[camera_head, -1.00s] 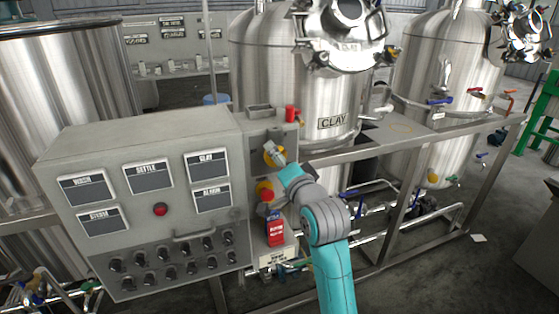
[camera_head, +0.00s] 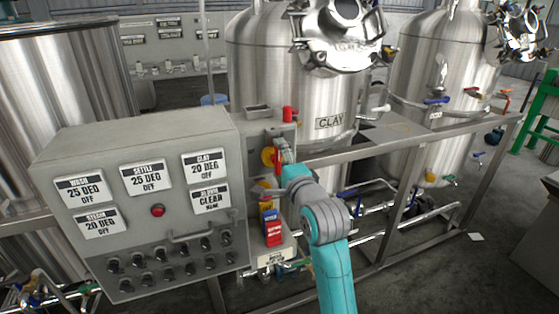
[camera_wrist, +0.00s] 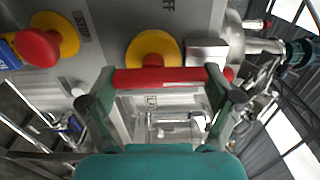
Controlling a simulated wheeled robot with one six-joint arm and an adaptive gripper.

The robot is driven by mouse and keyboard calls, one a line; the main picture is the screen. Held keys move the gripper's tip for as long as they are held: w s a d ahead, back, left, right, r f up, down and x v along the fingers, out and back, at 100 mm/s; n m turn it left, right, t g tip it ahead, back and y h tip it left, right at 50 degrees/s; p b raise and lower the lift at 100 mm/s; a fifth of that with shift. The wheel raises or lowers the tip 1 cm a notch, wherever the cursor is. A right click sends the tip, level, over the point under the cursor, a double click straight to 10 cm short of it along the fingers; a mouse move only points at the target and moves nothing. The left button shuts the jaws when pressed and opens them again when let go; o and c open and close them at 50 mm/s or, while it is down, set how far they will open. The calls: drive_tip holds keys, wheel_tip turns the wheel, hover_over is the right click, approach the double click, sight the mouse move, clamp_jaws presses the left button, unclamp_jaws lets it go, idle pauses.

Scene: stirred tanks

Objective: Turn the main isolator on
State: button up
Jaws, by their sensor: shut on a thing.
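The main isolator is a yellow disc (camera_head: 268,155) with a red handle (camera_head: 278,161) on the grey panel right of the control box. In the wrist view the red handle (camera_wrist: 150,77) lies level across the picture in front of the yellow disc (camera_wrist: 153,46). My gripper (camera_wrist: 160,86) is shut on the handle, with one finger at each end of it. In the head view my gripper (camera_head: 284,163) partly hides the isolator. Part of the panel lettering above it reads "FF"; the rest is cut off.
A red mushroom button (camera_wrist: 38,47) on a yellow disc sits left of the isolator in the wrist view. A steel frame rail (camera_head: 350,153) runs close right of my wrist.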

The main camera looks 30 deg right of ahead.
drive_tip(key=shift+f, duration=0.1)
drive_tip(key=o, duration=0.9)
drive_tip(key=shift+s+a, duration=0.2)
drive_tip(key=shift+s, duration=1.05)
drive_tip(key=shift+s+a, duration=0.2)
drive_tip(key=shift+s, duration=1)
drive_tip(key=shift+s+a, duration=0.2)
drive_tip(key=shift+s, duration=1.05)
